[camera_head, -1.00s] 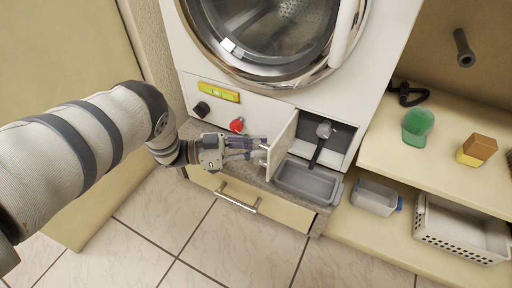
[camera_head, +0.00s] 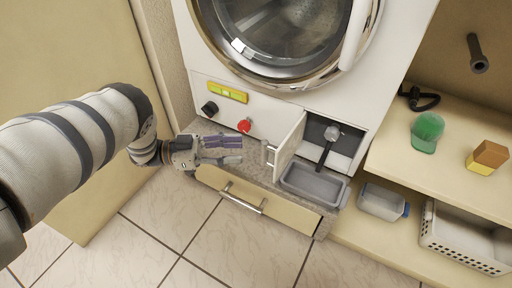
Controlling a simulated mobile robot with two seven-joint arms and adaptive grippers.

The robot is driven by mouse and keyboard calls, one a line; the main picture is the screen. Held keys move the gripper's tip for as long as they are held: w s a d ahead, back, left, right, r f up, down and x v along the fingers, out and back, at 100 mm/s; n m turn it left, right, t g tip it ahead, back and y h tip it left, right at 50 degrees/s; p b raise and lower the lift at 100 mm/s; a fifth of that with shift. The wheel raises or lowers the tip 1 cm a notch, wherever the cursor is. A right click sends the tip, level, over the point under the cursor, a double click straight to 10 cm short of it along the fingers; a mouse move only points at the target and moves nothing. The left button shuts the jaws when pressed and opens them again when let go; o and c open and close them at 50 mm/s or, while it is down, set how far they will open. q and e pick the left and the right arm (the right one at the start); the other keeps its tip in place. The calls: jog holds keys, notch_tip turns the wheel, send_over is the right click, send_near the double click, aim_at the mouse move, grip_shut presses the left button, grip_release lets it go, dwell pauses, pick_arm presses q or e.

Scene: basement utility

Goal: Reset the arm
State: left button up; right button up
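My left gripper (camera_head: 222,150) is in front of the white washing machine's lower panel (camera_head: 226,121), left of the open white flap door (camera_head: 288,146). Its two fingers are spread apart with nothing between them. A gap shows between the fingertips and the flap's handle (camera_head: 269,155). My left arm comes in from the left edge. My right gripper does not show.
A grey tray (camera_head: 312,195) sits below the open compartment with a dark hose. A red knob (camera_head: 245,125) and a black knob (camera_head: 210,108) are on the panel. A drawer (camera_head: 283,213) is below.

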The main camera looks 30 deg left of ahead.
pick_arm(q)
jog(key=shift+v, duration=1.8)
